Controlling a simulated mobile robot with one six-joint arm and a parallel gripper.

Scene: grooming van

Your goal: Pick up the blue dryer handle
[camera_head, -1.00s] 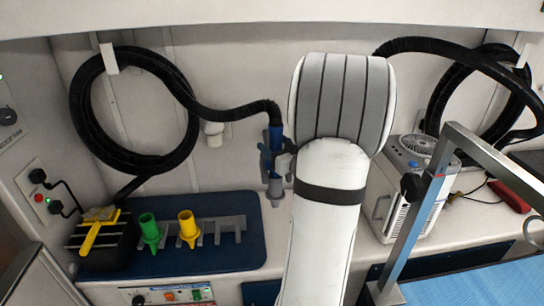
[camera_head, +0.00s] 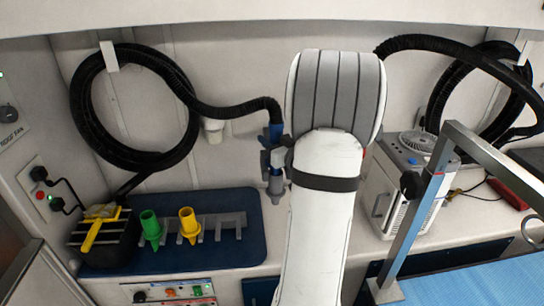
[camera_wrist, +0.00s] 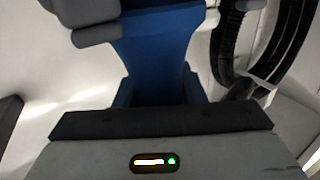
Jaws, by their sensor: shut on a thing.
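The blue dryer handle (camera_head: 276,132) is upright near the back wall, at the end of a black hose (camera_head: 235,113). A grey holder (camera_head: 276,182) shows right below it; I cannot tell whether the handle still touches the holder. My gripper (camera_head: 275,157) is shut on the handle, partly hidden behind my arm in the head view. In the wrist view the blue handle (camera_wrist: 158,55) fills the space between my grey fingers.
The hose is coiled on the back wall at left. A grey box unit (camera_head: 391,190) and a metal frame (camera_head: 423,215) over a blue table (camera_head: 480,285) are at right.

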